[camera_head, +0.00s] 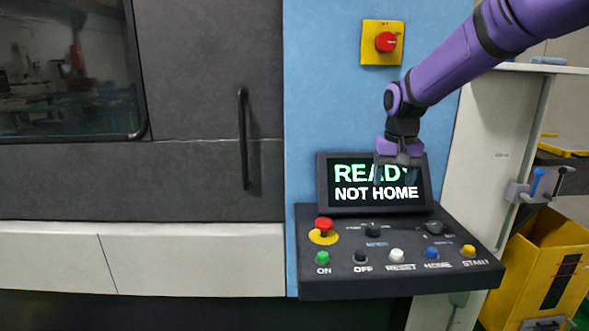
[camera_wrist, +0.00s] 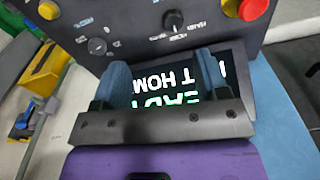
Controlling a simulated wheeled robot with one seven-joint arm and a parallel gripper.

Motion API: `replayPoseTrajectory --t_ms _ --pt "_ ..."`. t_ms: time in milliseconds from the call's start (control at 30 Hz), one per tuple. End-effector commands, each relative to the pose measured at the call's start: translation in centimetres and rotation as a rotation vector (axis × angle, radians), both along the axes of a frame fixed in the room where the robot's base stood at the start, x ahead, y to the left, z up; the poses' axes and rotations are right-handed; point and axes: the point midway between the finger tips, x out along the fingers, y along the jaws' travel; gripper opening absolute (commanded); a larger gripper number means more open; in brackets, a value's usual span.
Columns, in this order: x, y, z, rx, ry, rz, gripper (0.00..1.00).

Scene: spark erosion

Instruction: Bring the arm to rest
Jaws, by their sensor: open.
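My gripper (camera_head: 398,172) hangs from my purple arm in front of the control panel's screen (camera_head: 350,195) in the head view. The screen reads "READY" in green, partly covered by the gripper, and "NOT HOME" in white. In the wrist view my gripper (camera_wrist: 162,85) shows two blue fingers spread apart with nothing between them. The screen (camera_wrist: 175,75) lies behind the fingers, its text upside down. I cannot tell the exact distance from fingers to screen.
Below the screen, the console (camera_head: 400,282) carries buttons and knobs, with a red emergency button (camera_head: 324,225). Another red button (camera_head: 386,42) sits on a yellow plate above. A door handle (camera_head: 243,138) is left. A yellow bin (camera_head: 540,270) stands right.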

Motion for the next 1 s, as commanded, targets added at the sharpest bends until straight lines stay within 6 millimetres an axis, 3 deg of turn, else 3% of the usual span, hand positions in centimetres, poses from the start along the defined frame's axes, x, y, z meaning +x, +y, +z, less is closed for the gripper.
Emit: replayPoseTrajectory --t_ms 33,200,500,767,1000 --pt "-1.6 -0.4 1.4 -0.001 -0.023 0.004 0.68" --pt "-6.6 -1.5 4.5 -0.005 -0.083 0.025 0.68" --pt "-15.7 -3.3 7.9 -0.012 -0.187 0.059 0.68" --pt "-23.6 -4.4 8.5 -0.02 -0.279 0.089 0.68" --pt "-29.7 -5.2 7.4 -0.025 -0.354 0.112 0.68"
